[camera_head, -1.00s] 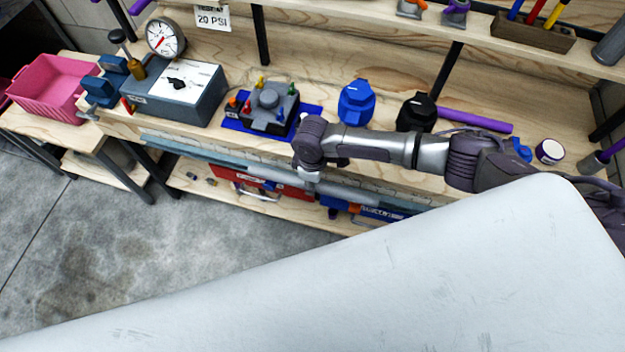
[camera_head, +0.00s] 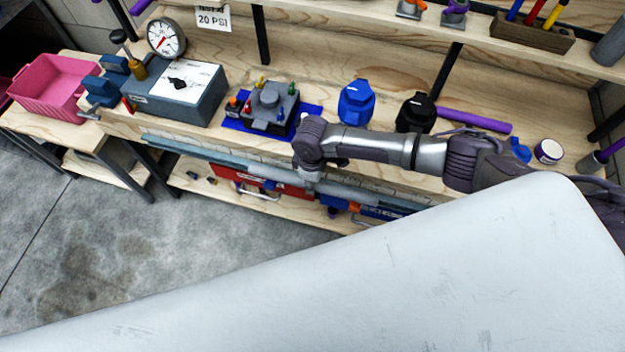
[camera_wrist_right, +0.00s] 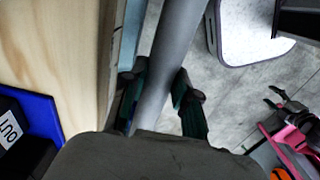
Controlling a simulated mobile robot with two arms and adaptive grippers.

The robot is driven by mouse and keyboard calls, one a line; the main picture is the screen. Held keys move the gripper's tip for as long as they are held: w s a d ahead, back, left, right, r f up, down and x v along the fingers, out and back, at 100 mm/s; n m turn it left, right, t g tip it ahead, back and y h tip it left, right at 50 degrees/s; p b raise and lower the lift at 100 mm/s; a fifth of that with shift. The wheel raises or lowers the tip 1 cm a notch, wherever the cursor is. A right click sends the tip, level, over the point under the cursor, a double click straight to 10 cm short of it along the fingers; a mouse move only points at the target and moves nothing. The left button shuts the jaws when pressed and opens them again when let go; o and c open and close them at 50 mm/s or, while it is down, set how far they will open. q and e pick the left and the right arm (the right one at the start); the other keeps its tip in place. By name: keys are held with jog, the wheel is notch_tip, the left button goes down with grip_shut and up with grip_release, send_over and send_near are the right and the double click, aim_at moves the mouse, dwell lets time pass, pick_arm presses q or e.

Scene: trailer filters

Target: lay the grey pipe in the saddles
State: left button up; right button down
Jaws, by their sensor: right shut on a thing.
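The grey pipe (camera_wrist_right: 172,55) runs lengthwise through the right wrist view, between the dark fingers of my right gripper (camera_wrist_right: 160,92). My right gripper is shut on it. In the head view, my right gripper (camera_head: 310,182) points down at the bench's front edge, and its fingertips are hard to make out. The pipe (camera_head: 365,193) lies roughly along that edge there, partly hidden by my arm. I cannot clearly identify the saddles; two blue blocks (camera_head: 104,88) stand at the bench's left end.
On the bench (camera_head: 330,155) stand a grey gauge box (camera_head: 180,95), a grey fixture on a blue mat (camera_head: 268,103), a blue cap (camera_head: 356,103) and a black cap (camera_head: 416,113). A purple tube (camera_head: 475,120) lies behind. A pink bin (camera_head: 50,88) is at left. Red and blue cases lie below.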

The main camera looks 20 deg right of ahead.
jog(key=shift+f+b, duration=1.15)
jog(key=shift+f, duration=0.75)
jog(key=c, duration=0.8)
grip_release()
notch_tip(320, 180, up, 12)
jog(key=shift+r, duration=0.1)
jog(key=shift+s+a, duration=0.1)
